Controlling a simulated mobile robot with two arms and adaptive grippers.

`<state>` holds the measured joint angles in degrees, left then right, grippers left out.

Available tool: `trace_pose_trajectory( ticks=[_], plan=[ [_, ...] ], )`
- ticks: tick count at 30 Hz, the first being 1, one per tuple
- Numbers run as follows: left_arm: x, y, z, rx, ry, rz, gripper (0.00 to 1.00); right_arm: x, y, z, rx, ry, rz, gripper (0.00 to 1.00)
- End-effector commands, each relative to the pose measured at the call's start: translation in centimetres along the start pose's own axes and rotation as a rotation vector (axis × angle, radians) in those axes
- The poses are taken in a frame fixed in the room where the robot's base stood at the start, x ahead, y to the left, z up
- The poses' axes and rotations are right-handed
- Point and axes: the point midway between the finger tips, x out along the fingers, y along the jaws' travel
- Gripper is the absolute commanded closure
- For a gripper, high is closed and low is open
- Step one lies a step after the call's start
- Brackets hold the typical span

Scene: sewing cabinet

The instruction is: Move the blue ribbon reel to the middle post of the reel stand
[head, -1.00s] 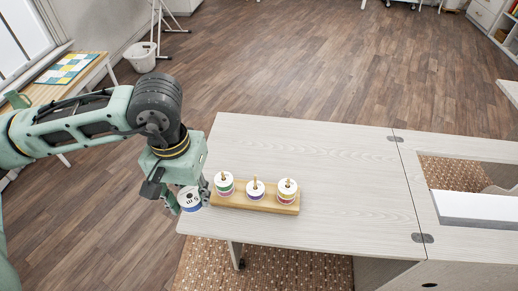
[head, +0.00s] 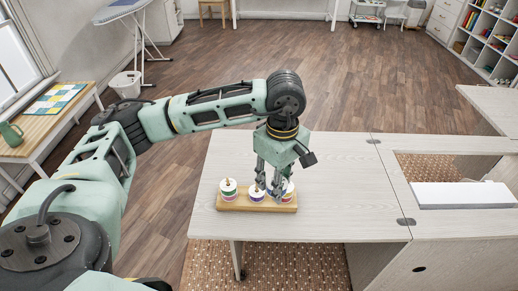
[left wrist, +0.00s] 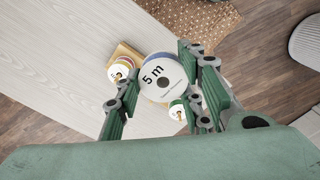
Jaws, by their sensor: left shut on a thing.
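The reel stand (head: 230,205) is a wooden bar with posts, lying near the table's front edge. White-topped reels sit on it; the left reel (head: 228,187) and middle reel (head: 256,194) show in the head view. My left gripper (head: 270,192) points down over the middle-right part of the stand. In the left wrist view, the gripper (left wrist: 157,66) is shut on the blue ribbon reel (left wrist: 160,82), which has a white "5 m" face and blue rim. It hides the stand's middle there. My right gripper is not in view.
The pale table (head: 330,170) is clear behind and right of the stand. To the right are a cut-out and a white panel (head: 462,194). A side table (head: 40,125) with a patchwork cloth and green jug stands far left.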

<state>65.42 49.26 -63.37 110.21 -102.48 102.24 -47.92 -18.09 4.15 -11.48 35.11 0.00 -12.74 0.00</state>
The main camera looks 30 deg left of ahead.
Motion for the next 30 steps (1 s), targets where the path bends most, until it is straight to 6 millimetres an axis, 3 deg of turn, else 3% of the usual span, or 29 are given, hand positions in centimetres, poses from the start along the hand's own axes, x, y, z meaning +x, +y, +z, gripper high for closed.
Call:
trace_pose_trajectory(
  ticks=[3, 7, 15, 21, 30],
  plan=[
    [-0.4, 1.4, -2.1, -0.380, -0.001, -0.005, 0.84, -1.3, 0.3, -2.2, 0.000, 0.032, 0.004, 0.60],
    [-0.3, 2.6, -4.5, -0.803, 0.001, -0.005, 0.84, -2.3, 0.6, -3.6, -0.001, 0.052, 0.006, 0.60],
    [0.7, 3.4, -9.3, -1.580, 0.003, -0.005, 0.84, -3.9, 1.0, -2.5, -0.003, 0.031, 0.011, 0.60],
    [1.4, 3.3, -11.2, -1.883, 0.002, -0.003, 0.84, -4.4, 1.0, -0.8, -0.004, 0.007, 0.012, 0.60],
    [2.8, 3.2, -11.6, -1.951, 0.003, -0.001, 0.84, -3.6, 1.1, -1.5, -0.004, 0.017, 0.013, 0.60]
  ],
)
